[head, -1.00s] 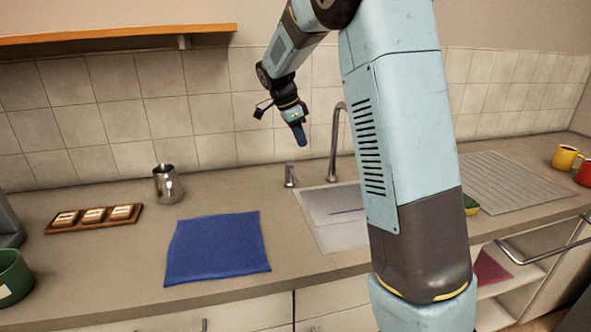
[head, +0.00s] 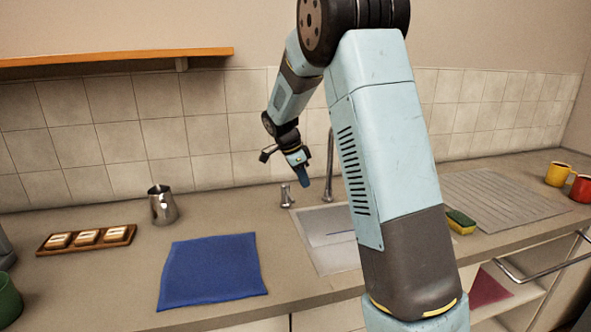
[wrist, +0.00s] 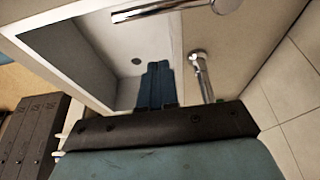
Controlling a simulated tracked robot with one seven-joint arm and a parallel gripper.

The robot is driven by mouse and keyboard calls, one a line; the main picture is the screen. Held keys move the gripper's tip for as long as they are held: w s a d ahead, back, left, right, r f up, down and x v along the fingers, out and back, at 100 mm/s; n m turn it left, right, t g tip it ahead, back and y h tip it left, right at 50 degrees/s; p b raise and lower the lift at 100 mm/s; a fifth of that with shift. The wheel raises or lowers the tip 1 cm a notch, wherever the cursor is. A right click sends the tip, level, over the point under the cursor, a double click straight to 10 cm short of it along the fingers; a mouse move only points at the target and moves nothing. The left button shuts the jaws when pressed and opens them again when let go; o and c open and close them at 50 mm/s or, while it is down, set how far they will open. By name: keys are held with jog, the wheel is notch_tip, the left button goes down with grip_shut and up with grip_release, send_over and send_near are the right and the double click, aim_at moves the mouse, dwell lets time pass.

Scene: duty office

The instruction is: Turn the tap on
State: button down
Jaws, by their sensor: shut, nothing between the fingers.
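The chrome tap spout (head: 329,170) rises behind the sink (head: 322,228), partly hidden by my arm. A short chrome tap lever (head: 286,196) stands on the counter to its left. My gripper (head: 306,184) is shut and empty, its blue fingers pointing down between the lever and the spout. In the wrist view, the fingers (wrist: 157,66) show over the sink basin (wrist: 85,45). The chrome lever (wrist: 204,80) is just to their right, seemingly apart from them, and the spout (wrist: 180,7) crosses the top. No water is visible.
A metal jug (head: 162,206), a wooden tray (head: 72,244) with several pale pieces and a blue cloth (head: 210,268) lie left of the sink. A sponge (head: 460,221), a ribbed drainer (head: 500,200) and two mugs (head: 558,174) are to the right. An orange shelf (head: 110,57) hangs above.

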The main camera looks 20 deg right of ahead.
aim_at(289, 194)
jog(key=shift+a+f, duration=1.55)
jog(key=shift+f, duration=0.05)
